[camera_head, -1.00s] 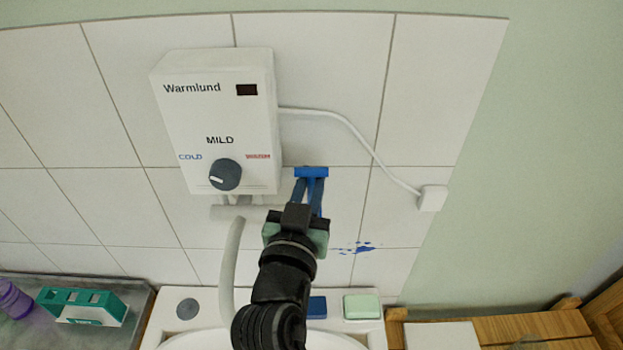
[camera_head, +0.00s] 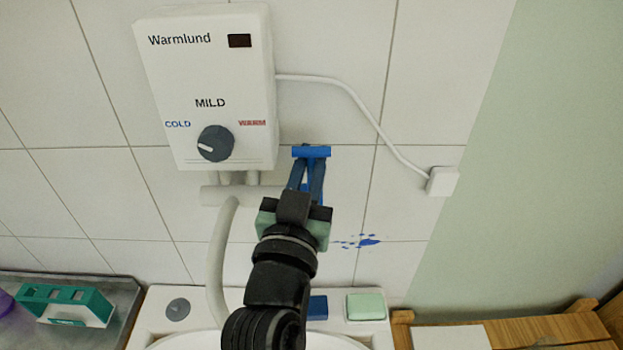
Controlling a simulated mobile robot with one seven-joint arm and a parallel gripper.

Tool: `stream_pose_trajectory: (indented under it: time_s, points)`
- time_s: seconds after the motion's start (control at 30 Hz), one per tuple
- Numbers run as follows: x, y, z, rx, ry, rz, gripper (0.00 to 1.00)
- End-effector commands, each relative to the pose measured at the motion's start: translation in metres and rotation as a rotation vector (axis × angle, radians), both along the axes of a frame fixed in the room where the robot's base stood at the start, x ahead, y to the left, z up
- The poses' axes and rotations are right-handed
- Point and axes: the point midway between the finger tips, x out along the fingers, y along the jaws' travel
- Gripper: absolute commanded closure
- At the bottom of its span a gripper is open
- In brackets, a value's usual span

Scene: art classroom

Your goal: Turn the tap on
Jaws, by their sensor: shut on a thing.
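A white water heater (camera_head: 205,85) marked Warmlund hangs on the tiled wall, with a grey dial (camera_head: 215,144) between COLD and WARM and its pointer towards COLD. A pale pipe and curved spout (camera_head: 216,255) come down from below it. A bright blue piece, seemingly the tap handle (camera_head: 311,152), shows right of the pipe. My gripper (camera_head: 308,168), with dark blue fingers, is in front of the wall there and shut on this blue piece. The gripper and wrist hide the pipe's right end and most of the handle. No running water is visible at the spout.
A white sink (camera_head: 160,318) lies below, with a dark blue block (camera_head: 317,307) and a pale green soap-like block (camera_head: 366,306) on its rim. A green-and-white box (camera_head: 66,303) stands left. A white cable runs to a wall socket (camera_head: 442,181).

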Motion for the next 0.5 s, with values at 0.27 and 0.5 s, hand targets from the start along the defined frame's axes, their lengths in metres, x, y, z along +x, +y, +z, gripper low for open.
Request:
stream_pose_trajectory:
  time_s: [0.27, 0.5]
  points:
    - [-0.007, 0.000, -0.008, 0.001, -0.094, 0.001, 1.00]
    - [-0.012, 0.000, -0.007, 0.001, -0.160, 0.001, 1.00]
